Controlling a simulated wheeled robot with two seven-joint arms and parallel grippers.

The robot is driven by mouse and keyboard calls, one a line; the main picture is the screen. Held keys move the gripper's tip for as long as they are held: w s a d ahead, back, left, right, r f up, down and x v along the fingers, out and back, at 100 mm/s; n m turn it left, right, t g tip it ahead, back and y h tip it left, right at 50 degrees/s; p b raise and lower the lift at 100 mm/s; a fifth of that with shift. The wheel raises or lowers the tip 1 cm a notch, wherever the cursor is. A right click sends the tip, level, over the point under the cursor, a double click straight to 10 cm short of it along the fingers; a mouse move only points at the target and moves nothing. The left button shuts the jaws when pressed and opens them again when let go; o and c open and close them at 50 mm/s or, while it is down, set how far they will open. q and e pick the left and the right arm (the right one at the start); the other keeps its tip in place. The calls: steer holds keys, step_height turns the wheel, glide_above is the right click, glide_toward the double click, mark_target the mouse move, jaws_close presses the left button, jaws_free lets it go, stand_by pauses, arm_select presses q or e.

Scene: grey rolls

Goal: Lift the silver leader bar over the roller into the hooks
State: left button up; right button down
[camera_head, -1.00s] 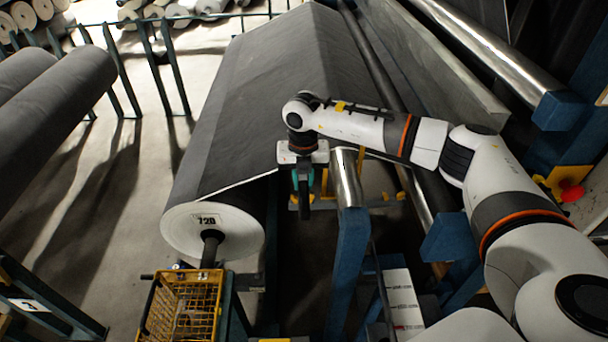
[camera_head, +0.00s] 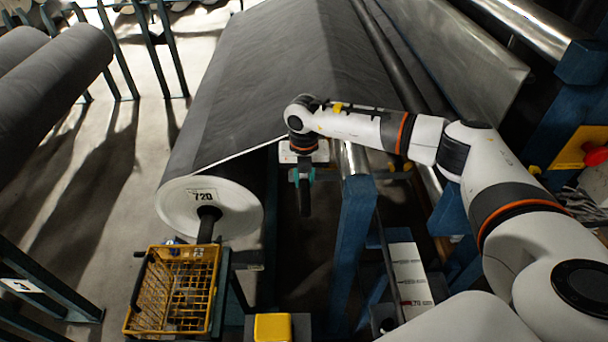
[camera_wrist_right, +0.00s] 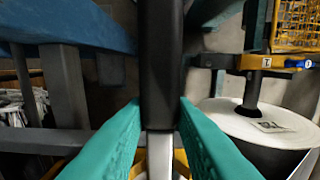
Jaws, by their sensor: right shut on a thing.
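My right gripper (camera_head: 304,178) hangs beside the front end of the roll marked 720, near its fabric. In the right wrist view its teal fingers (camera_wrist_right: 160,125) are shut on a bar (camera_wrist_right: 160,70), which I take to be the leader bar. The bar has a dark sleeve between the fingers and a silver part below it. In the head view only a dark end (camera_head: 305,198) shows below the fingers. A shiny silver roller (camera_head: 353,160) ends at a blue post just right of the gripper. I cannot make out the hooks. My left gripper is out of view.
The large grey roll's white end (camera_head: 178,203) faces me; it also shows in the wrist view (camera_wrist_right: 240,125). A yellow wire basket (camera_head: 172,290) and a yellow block (camera_head: 272,327) stand in front. A blue post (camera_head: 350,250) is close right.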

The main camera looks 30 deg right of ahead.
steer(key=shift+f, duration=0.15)
steer(key=c, duration=1.1)
jaws_free()
steer(key=shift+f, duration=0.1)
steer(key=shift+r+b, duration=1.75)
steer(key=shift+r, duration=4.35)
